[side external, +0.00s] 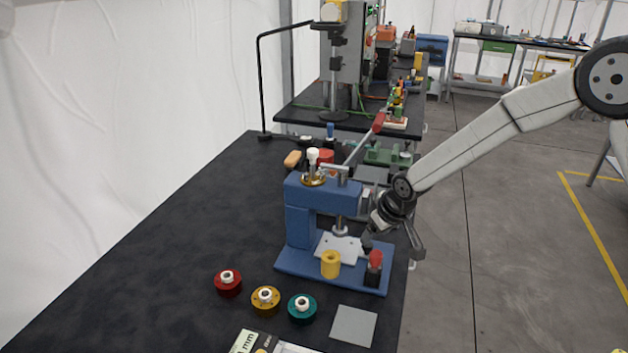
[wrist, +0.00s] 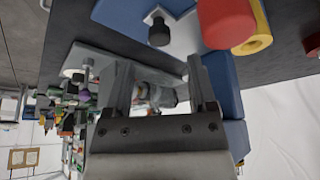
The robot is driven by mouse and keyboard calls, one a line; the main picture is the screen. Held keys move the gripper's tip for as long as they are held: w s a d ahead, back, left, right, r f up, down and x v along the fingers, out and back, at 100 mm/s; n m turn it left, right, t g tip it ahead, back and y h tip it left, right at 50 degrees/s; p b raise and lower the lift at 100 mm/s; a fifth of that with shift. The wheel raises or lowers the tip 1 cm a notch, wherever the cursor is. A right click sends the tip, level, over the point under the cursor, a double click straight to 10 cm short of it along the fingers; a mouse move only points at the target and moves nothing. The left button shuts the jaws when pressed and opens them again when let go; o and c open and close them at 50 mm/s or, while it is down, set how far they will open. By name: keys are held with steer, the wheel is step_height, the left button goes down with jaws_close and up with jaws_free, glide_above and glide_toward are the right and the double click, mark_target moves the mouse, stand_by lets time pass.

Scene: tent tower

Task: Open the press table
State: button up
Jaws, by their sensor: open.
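The blue press (side external: 325,195) stands on the black bench, with a lever ending in a red grip (side external: 378,122). Its grey table plate (side external: 340,247) lies on the blue base under the ram. A yellow cylinder (side external: 330,264) stands at the plate's front edge, beside a black post with a red knob (side external: 375,258). In the wrist view the red knob (wrist: 226,20) and yellow cylinder (wrist: 255,35) show at the top, near a black knob (wrist: 158,30) on a grey plate. My gripper (side external: 392,244) is open at the press's right side; nothing is visibly held between its fingers (wrist: 160,78).
Red (side external: 228,284), yellow (side external: 265,300) and teal (side external: 302,308) round pieces with white centres sit in front of the press. A grey square plate (side external: 354,326) lies at the front right. The bench's left part is clear. Another cluttered bench stands behind.

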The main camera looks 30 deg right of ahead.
mark_target(369, 246)
steer(key=shift+x, duration=2.25)
jaws_close()
